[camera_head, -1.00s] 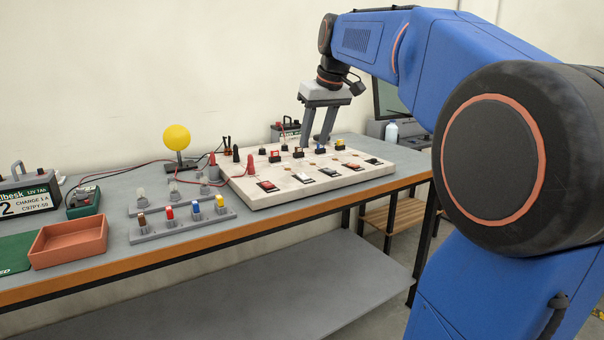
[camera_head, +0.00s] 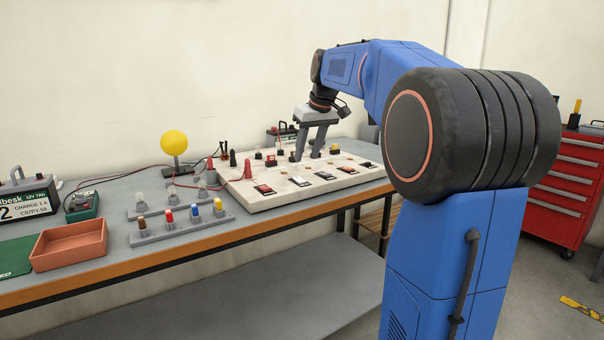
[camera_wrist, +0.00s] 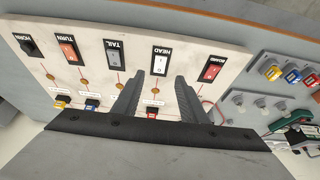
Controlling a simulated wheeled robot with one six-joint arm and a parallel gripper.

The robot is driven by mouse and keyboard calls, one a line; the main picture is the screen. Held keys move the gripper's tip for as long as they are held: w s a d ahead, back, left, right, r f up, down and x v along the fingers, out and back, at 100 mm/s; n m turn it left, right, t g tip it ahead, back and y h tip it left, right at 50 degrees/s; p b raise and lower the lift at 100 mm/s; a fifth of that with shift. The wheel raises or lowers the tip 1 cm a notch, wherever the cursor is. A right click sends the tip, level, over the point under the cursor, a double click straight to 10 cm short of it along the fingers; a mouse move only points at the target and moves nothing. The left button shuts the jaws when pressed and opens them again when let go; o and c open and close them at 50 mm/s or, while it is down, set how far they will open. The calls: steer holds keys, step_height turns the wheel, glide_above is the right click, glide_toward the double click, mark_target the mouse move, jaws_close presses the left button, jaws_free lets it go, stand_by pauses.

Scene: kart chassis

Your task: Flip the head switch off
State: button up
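The head switch (camera_wrist: 160,60) is a pale rocker in a black frame under the label HEAD, near the board's upper edge in the wrist view. It also shows on the pale switch board (camera_head: 290,203) in the head view (camera_head: 300,181). I cannot tell which way its rocker is tipped. My gripper (camera_wrist: 160,77) is open, its two dark fingers apart and empty. In the wrist view their tips point toward the head switch from just below it. In the head view my gripper (camera_head: 307,158) is low over the board's rear half; contact cannot be told.
The tail switch (camera_wrist: 115,55) and a red rocker switch (camera_wrist: 211,70) flank the head switch. A small red-topped part (camera_wrist: 151,113) shows between my fingers. A red tool cabinet (camera_head: 567,185) is at right.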

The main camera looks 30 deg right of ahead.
mark_target(300, 179)
steer(key=x, duration=0.8)
steer(key=shift+w+f, duration=0.15)
steer(key=shift+f, duration=0.1)
